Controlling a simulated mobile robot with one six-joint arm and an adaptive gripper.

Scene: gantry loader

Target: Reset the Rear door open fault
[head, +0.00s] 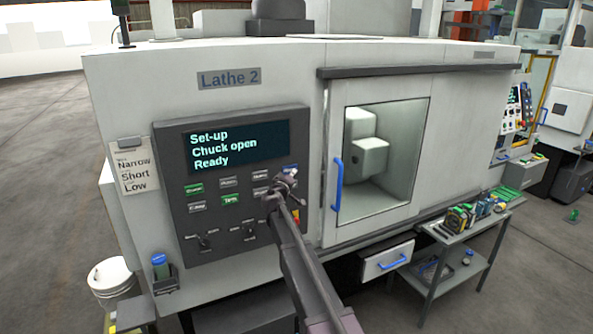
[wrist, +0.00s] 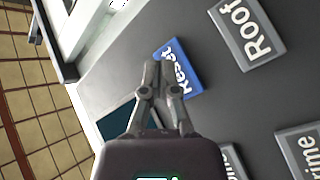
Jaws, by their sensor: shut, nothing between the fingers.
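The control panel (head: 172,165) of Lathe 2 faces me. Its display (head: 240,146) reads "Set-up", "Chuck open" and "Ready"; no rear door fault is shown there. A blue button (head: 291,168) sits at the panel's upper right, partly behind my gripper (head: 288,182). In the wrist view this button reads "Reset" (wrist: 185,72). My gripper (wrist: 158,68) is shut and empty, its fingertips overlapping one edge of the Reset button. I cannot tell whether they touch it.
A grey "Root" button (wrist: 247,32) lies near Reset in the wrist view. Knobs (head: 203,240) sit low on the panel. The lathe's windowed door (head: 335,125) with a blue handle (head: 337,184) is to the right. A tool cart (head: 462,250) stands at right.

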